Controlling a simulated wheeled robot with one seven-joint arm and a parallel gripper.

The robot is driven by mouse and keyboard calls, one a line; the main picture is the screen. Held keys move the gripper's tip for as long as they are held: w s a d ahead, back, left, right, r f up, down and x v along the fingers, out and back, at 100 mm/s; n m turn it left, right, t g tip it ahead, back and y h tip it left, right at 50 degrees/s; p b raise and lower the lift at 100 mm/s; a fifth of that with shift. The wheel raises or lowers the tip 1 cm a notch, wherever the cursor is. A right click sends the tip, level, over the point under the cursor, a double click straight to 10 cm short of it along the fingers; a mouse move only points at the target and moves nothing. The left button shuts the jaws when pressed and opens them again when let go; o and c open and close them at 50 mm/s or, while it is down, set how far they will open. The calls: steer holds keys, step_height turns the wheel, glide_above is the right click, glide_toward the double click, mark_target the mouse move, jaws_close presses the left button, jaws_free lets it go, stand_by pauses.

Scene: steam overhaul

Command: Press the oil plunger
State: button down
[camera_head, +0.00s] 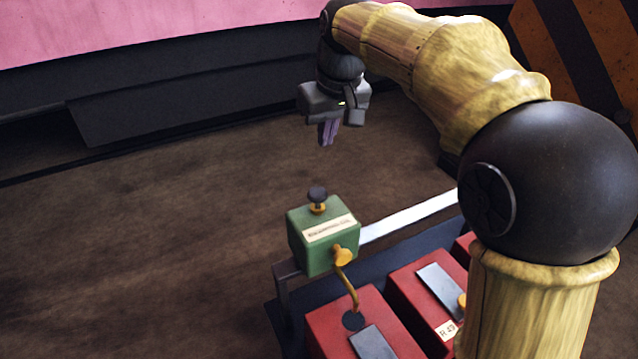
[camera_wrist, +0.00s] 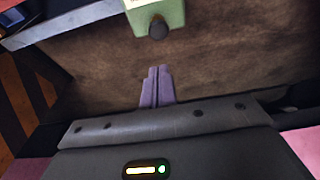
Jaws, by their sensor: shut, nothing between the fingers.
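The oil plunger (camera_head: 317,195) is a dark round knob on a brass collar, upright on top of a green box (camera_head: 309,239) with a cream label. In the wrist view the plunger's dark knob (camera_wrist: 158,28) shows at the top, against the green box (camera_wrist: 172,10). My gripper (camera_head: 328,133) is shut and empty, pointing down. It is above the plunger and apart from it in the head view. In the wrist view its purple fingers (camera_wrist: 156,78) are together, below the knob in the picture.
A brass tap (camera_head: 344,256) and a curved pipe (camera_head: 347,288) lead from the green box to a red box (camera_head: 339,311). Another red box (camera_head: 410,291) stands beside it on a dark stand (camera_head: 278,310). A white bar (camera_head: 411,216) runs behind. The brown floor (camera_head: 150,240) at left is clear.

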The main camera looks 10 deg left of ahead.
mark_target(320, 195)
steer(key=x, duration=1.3)
steer(key=shift+s+d+f+p, duration=0.15)
steer(key=shift+s+d+p, duration=0.15)
steer(key=shift+s, duration=0.1)
steer(key=shift+f, duration=0.5)
steer(key=shift+f, duration=0.1)
step_height(320, 195, down, 3)
steer(key=shift+r+b, duration=0.15)
steer(key=shift+b, duration=0.6)
steer(key=shift+s, duration=0.1)
